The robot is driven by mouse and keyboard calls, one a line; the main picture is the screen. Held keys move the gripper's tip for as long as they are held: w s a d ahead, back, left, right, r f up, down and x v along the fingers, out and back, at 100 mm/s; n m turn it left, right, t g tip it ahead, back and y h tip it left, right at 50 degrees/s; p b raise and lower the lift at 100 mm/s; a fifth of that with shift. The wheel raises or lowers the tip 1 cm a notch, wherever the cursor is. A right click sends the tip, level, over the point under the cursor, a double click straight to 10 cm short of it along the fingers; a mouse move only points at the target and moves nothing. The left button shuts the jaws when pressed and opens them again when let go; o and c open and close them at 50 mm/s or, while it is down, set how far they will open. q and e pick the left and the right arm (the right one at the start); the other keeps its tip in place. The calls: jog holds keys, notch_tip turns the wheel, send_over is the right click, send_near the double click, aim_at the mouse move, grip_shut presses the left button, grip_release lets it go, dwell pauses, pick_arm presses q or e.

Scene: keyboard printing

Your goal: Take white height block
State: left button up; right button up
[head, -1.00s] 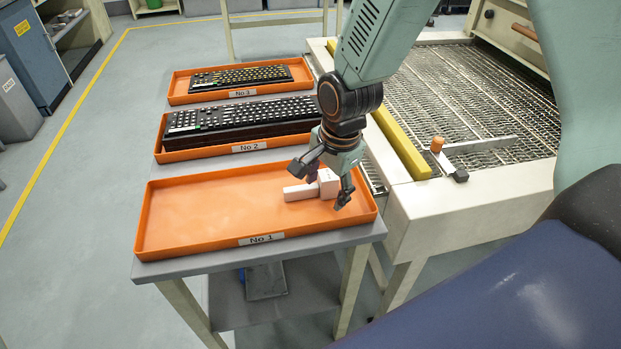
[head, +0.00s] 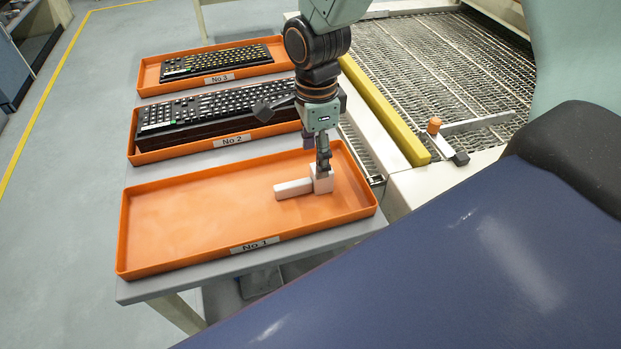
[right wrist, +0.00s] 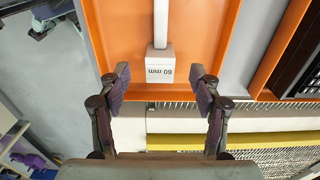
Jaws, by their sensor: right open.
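The white height block (head: 293,188) lies in the orange tray labelled No 1 (head: 180,215), near its right end. It has a long bar and a taller end block. In the right wrist view the end block (right wrist: 161,66) carries the print "60 mm", upside down. My right gripper (head: 322,168) is over the end block in the head view. In the right wrist view my right gripper (right wrist: 160,80) is open, with one finger on each side of the block's end and gaps between.
Behind stand orange trays No 2 (head: 133,150) and No 3 (head: 142,80), each holding a black keyboard. A conveyor with a metal mesh belt (head: 430,80) and yellow rail (head: 385,115) is to the right. The left of tray No 1 is clear.

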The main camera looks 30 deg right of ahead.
aim_at(303, 183)
jog(key=shift+s+a+f, duration=0.15)
jog(key=shift+a+f, duration=0.1)
jog(key=shift+f, duration=0.25)
jog(key=f, duration=0.2)
jog(key=d+f+b, duration=0.1)
jog(key=f, duration=0.2)
jog(key=shift+w+d, duration=0.1)
jog(key=shift+w, duration=0.1)
jog(key=shift+s+a+r, duration=0.15)
jog(key=shift+s+a, duration=0.05)
jog(key=shift+a, duration=0.25)
jog(key=shift+w+d+f, duration=0.15)
jog(key=shift+d+f, duration=0.05)
jog(key=shift+d, duration=0.15)
jog(key=c, duration=0.3)
jog(key=shift+c, duration=1.1)
jog(key=shift+a+r, duration=0.15)
jog(key=shift+a, duration=0.1)
jog(key=c, duration=0.4)
jog(key=shift+d, duration=0.2)
grip_shut()
jog(key=shift+a, duration=0.1)
